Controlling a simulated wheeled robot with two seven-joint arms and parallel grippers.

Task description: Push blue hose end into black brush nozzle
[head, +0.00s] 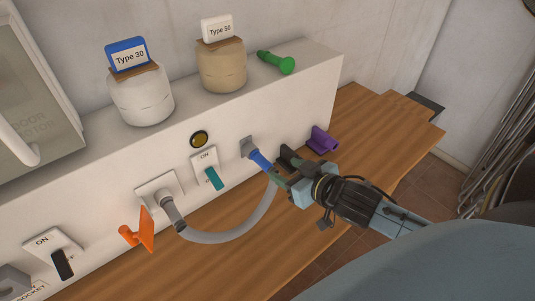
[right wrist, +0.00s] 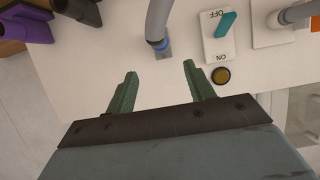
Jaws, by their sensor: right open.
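A grey hose (head: 225,236) curves from a port on the white panel to its blue end (head: 261,160), which sits at a small grey socket (head: 247,147). My left gripper is not in view.
A purple nozzle (head: 322,140) stands right of the black one. An orange nozzle (head: 140,232) is left, and a green one (head: 277,62) lies on top beside two jars. Switches line the panel (head: 310,105). The wooden counter (head: 385,125) is clear at right.

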